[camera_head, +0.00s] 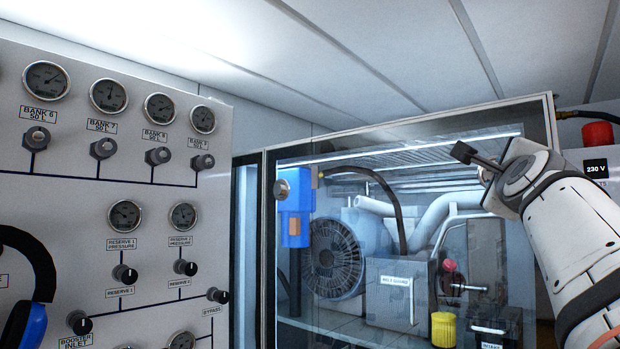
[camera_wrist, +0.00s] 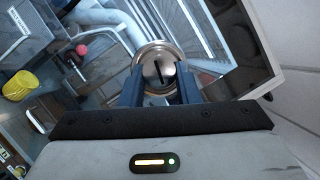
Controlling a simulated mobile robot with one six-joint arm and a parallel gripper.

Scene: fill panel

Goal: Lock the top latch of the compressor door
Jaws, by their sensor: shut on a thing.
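The compressor door (camera_head: 408,127) is a glass panel in a grey frame, and it looks shut in the head view. In the wrist view a round silver latch (camera_wrist: 151,55) with a dark slot sits in front of the glass, near the door frame (camera_wrist: 262,62). My gripper (camera_wrist: 158,85) has one dark finger on each side of this latch and is shut on it. The slot runs nearly upright in that view.
Behind the glass are a fan (camera_head: 335,258), pipes and a yellow cylinder (camera_head: 443,329). A gauge panel (camera_head: 70,215) with blue-and-black earmuffs (camera_head: 28,325) stands left.

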